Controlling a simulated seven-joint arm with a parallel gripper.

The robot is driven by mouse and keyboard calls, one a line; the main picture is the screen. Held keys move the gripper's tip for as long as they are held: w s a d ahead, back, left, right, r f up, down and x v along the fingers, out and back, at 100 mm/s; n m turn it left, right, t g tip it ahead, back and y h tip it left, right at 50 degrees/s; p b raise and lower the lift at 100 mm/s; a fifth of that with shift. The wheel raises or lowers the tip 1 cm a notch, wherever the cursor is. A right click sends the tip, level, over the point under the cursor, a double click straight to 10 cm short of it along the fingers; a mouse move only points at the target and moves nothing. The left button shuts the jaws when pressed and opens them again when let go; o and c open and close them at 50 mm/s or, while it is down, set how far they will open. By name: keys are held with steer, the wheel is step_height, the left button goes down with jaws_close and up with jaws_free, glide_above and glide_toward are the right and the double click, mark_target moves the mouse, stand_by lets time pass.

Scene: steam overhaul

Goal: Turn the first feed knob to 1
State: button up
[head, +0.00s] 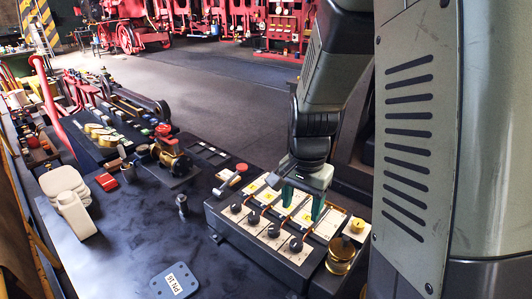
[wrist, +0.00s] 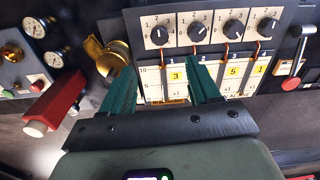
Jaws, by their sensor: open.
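The feed panel (wrist: 215,42) has a row of dark round knobs on white numbered plates. The first feed knob (wrist: 158,36) is the leftmost in the wrist view, above the slot marked 1. Its pale pointer mark looks roughly upward; the exact number is too small to tell. In the head view this knob (head: 296,244) is nearest the brass cup. My gripper (head: 303,203) is open above the gauge cards behind the knobs. In the wrist view its green fingers (wrist: 163,75) are apart, over the first card with the yellow 3, with the knob beyond them, untouched.
The brass cup (head: 340,254) stands beside the first knob. A red block (wrist: 58,100) and gauges (wrist: 34,28) lie left in the wrist view. A blue-grey plate (head: 174,281) lies on the dark bench, with clear room around it.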

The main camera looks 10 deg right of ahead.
mark_target(296, 242)
steer(key=f, duration=1.2)
steer(key=shift+w+f, duration=0.2)
steer(key=c, duration=1)
steer(key=shift+c, duration=0.2)
steer(key=n, duration=0.4)
steer(key=shift+n, duration=0.3)
steer(key=n, duration=0.4)
steer(key=shift+n, duration=0.3)
